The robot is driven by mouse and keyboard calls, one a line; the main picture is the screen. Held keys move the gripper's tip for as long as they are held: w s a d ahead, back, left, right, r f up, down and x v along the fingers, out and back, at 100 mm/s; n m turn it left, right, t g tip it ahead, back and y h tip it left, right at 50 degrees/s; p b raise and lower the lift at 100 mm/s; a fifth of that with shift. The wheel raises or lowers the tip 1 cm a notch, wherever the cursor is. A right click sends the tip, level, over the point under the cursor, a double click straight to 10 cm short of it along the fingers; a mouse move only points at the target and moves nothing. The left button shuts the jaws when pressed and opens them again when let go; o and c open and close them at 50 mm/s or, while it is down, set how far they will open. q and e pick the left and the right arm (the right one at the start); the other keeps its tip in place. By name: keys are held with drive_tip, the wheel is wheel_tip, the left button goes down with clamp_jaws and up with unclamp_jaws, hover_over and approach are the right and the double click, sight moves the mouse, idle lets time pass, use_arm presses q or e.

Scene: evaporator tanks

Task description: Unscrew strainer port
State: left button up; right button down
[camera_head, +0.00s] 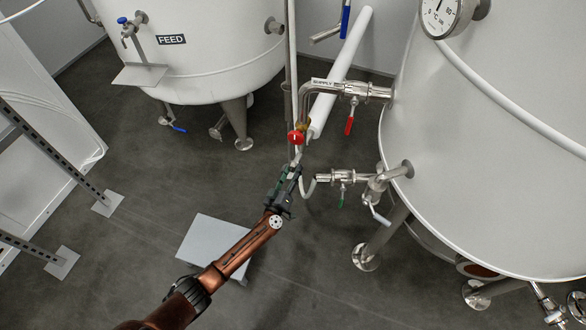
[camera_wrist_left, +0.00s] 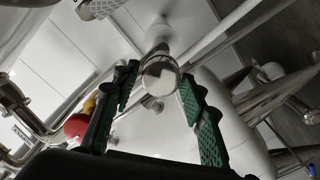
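My left gripper (camera_head: 288,174) reaches in from the lower left in the head view, beside the pipes between the two tanks. In the left wrist view my left gripper (camera_wrist_left: 159,80) has its green-padded fingers apart. A round, shiny steel end cap (camera_wrist_left: 160,75), which looks like the strainer port, shows between the fingertips. Narrow gaps show on both sides, so the fingers do not look closed on it. Whether one finger touches it I cannot tell. In the head view the gripper hides this part. My right gripper is in neither view.
A red round knob (camera_head: 295,137) sits just above the gripper, also seen in the left wrist view (camera_wrist_left: 76,125). The supply pipe (camera_head: 335,88) has a red-handled valve (camera_head: 349,124). A lower valve (camera_head: 342,179) joins the right tank (camera_head: 490,150). The FEED tank (camera_head: 200,60) stands behind.

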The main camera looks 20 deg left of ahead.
use_arm(q)
drive_tip(key=shift+m, duration=0.5)
drive_tip(key=m+p, duration=0.2)
drive_tip(key=m, duration=0.1)
drive_tip(key=shift+d+r, duration=0.1)
drive_tip(key=shift+r, duration=0.05)
drive_tip(key=shift+f+m, duration=0.2)
drive_tip(key=shift+m, duration=0.6)
drive_tip(key=m+p, duration=0.1)
drive_tip(key=m, duration=0.2)
drive_tip(key=shift+r+m+p, duration=0.1)
drive_tip(key=shift+m+p, duration=0.3)
drive_tip(key=shift+f+m, duration=0.2)
drive_tip(key=shift+m, duration=0.3)
drive_tip(key=shift+c, duration=0.3)
